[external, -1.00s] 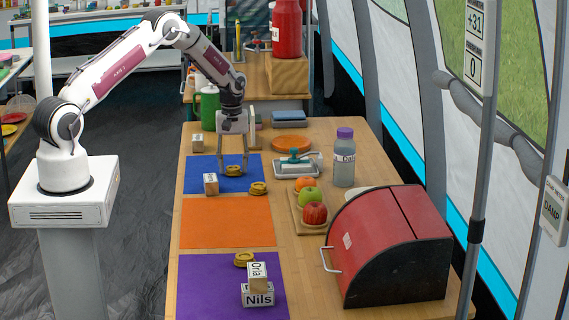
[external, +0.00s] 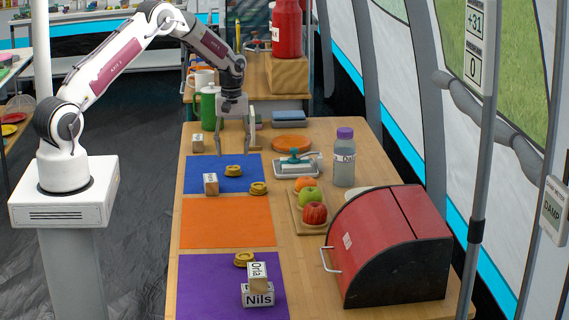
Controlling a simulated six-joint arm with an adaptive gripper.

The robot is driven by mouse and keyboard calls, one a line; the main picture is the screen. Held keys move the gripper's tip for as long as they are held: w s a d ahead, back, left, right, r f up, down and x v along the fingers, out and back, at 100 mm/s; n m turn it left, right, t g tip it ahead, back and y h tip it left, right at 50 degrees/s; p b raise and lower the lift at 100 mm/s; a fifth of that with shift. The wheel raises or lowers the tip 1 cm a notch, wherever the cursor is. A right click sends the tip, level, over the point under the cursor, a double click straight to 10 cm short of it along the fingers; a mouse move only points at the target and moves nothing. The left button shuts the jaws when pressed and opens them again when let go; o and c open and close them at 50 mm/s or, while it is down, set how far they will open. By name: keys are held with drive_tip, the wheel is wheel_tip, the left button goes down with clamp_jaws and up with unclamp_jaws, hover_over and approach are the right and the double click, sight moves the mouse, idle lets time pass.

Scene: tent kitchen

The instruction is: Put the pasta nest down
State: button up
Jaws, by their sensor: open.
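Two pasta nests lie on the blue mat (external: 197,170): one pasta nest (external: 234,171) near the middle and another pasta nest (external: 258,188) at the front right. A third pasta nest (external: 244,259) lies on the purple mat (external: 205,290). My gripper (external: 235,150) is open and empty, with its fingers pointing down above the nest near the middle of the blue mat. A clear gap shows between the fingers and that nest.
A name block (external: 210,184) stands on the blue mat, another (external: 197,143) behind it. The orange mat (external: 228,222) is bare. A bottle (external: 344,160), fruit board (external: 302,220) and red bread bin (external: 385,245) stand right.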

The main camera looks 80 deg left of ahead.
sight(234, 167)
drive_tip(key=shift+r, duration=1.15)
drive_tip(key=shift+w+d+r, duration=0.1)
drive_tip(key=shift+d+r, duration=0.1)
drive_tip(key=shift+r, duration=0.15)
drive_tip(key=s+d+r+m+t+y, duration=0.15)
drive_tip(key=d+r+m, duration=0.65)
drive_tip(key=d+r, duration=1.45)
drive_tip(key=s+d+r+m+t, duration=0.2)
drive_tip(key=s+d+r+m, duration=0.3)
drive_tip(key=s+d, duration=0.5)
drive_tip(key=s+d+m+t+h, duration=0.1)
drive_tip(key=s+d+m+t, duration=0.1)
drive_tip(key=s+d+m, duration=0.3)
drive_tip(key=s+d, duration=0.3)
drive_tip(key=s, duration=0.4)
drive_tip(key=shift+s+f, duration=0.2)
drive_tip(key=shift+f, duration=0.05)
